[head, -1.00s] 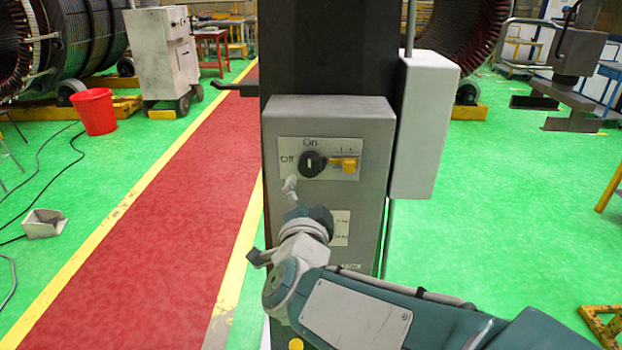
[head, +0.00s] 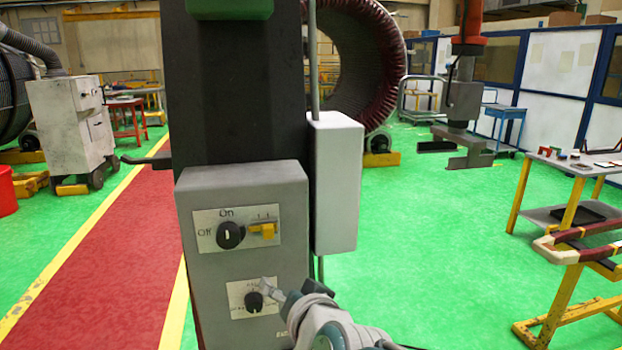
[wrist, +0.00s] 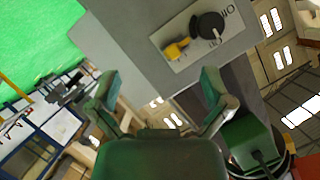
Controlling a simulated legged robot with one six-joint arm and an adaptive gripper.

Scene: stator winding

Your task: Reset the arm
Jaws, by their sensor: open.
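My arm reaches in from the bottom of the head view. My gripper (head: 277,292) is at the lower right of the grey control box (head: 290,200), beside a lower black knob (head: 254,302). I cannot tell whether it touches the box. In the wrist view my gripper (wrist: 160,80) has its two fingers spread wide, with nothing between them. The upper plate has a black On/Off knob (head: 231,235) and a yellow switch (head: 262,231). In the wrist view the knob (wrist: 208,27) and the yellow switch (wrist: 177,49) lie beyond the fingers.
The box is on a dark column (head: 235,100), with a pale box (head: 337,185) on its right. A yellow-legged bench (head: 572,200) stands at the right. A white cabinet (head: 65,120) and a large stator ring (head: 360,60) are behind.

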